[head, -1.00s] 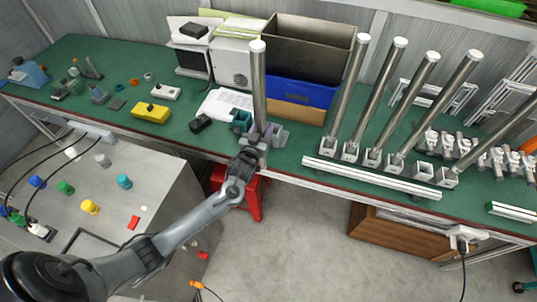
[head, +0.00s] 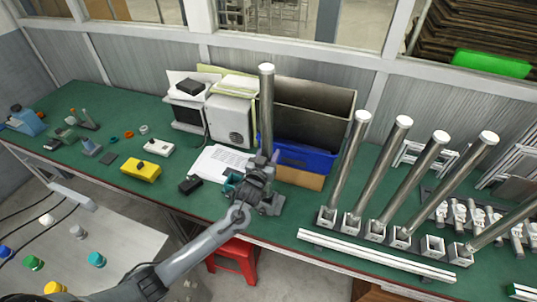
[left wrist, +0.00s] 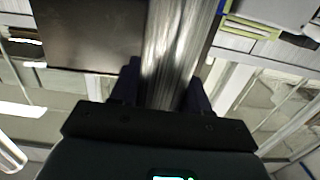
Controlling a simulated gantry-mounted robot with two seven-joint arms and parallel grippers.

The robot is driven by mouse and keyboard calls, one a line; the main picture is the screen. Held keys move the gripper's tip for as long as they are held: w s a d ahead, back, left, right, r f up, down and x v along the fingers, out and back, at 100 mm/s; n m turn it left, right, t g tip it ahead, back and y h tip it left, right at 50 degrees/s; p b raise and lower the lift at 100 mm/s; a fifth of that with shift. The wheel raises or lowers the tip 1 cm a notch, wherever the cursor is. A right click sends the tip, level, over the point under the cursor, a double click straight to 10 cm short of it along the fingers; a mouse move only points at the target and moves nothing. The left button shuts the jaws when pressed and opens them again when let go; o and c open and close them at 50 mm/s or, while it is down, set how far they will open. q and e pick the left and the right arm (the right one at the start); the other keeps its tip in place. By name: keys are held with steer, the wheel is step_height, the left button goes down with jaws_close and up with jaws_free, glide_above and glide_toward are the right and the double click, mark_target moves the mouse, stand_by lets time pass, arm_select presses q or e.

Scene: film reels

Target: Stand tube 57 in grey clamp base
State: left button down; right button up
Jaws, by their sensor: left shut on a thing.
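My left gripper (head: 262,170) is shut on a long shiny metal tube (head: 266,115) with a pale top cap. The tube is about upright and also shows between the dark fingers in the left wrist view (left wrist: 175,50). No number is readable on it. A grey block (head: 271,204), which looks like the grey clamp base, sits on the green bench right by the gripper. The gripper and wrist hide the tube's lower end and part of the block, so I cannot tell whether tube and block touch. My right gripper is not in view.
A blue bin (head: 305,157) and a dark open box (head: 315,112) stand close behind the tube. Several tilted tubes in pale square sockets stand to the right; one socket (head: 432,246) is empty. A white rail (head: 375,256) lies along the front edge. Papers (head: 220,163) lie left.

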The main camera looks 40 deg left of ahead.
arm_select(q)
step_height(320, 180, down, 5)
steer(key=b, duration=0.5)
steer(key=shift+s+f, duration=0.1)
steer(key=shift+f, duration=0.1)
stand_by(0.3)
stand_by(0.8)
steer(key=shift+p, duration=0.45)
